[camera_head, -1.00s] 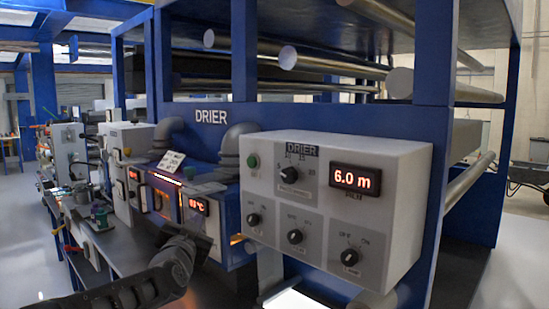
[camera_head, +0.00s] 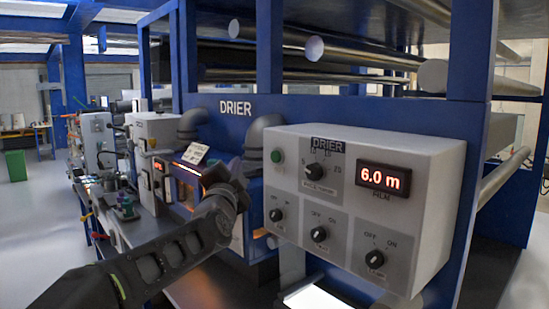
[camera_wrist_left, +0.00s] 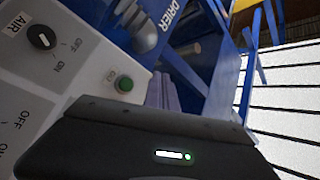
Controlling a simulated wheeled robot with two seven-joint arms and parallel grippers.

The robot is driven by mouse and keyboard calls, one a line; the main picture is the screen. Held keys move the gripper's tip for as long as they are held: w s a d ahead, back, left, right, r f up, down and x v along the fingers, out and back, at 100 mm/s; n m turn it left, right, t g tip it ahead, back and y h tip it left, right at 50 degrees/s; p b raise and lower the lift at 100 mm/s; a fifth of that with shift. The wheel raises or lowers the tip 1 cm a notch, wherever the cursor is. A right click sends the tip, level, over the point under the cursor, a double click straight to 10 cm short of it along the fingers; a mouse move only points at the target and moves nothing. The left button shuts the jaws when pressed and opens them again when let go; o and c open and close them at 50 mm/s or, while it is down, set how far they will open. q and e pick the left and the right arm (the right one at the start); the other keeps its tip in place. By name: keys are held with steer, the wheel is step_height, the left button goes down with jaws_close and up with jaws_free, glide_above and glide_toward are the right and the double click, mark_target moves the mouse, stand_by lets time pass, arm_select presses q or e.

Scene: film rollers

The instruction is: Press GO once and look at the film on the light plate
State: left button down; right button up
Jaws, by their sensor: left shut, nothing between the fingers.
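The drier's grey control box (camera_head: 425,155) carries a green push button (camera_head: 277,156) at its upper left. My right gripper is not in view.
The box has several black knobs and a red display (camera_head: 383,179) reading 6.0 m. A small cabinet with a glowing window (camera_head: 185,190) and a bench with tools stand left. Metal rollers (camera_head: 315,47) sit above. Open floor lies at the far left.

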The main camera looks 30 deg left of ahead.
mark_target(275, 157)
arm_select(q)
steer(key=w+d+p, duration=0.2)
steer(key=w+p, duration=0.3)
steer(key=w, duration=0.3)
steer(key=shift+w+d, duration=0.2)
steer(key=shift+d, duration=0.05)
stand_by(1.9)
steer(key=shift+w+d+p, duration=0.15)
steer(key=shift+w+p, duration=0.25)
steer(key=shift+p, duration=0.2)
steer(key=shift+w+d+p, duration=0.1)
steer(key=shift+w+p, duration=0.25)
steer(key=shift+w, duration=0.05)
stand_by(0.5)
steer(key=shift+s, duration=0.15)
steer(key=shift+s+a+b, duration=0.2)
steer(key=shift+s+b, duration=0.25)
steer(key=shift+s, duration=0.2)
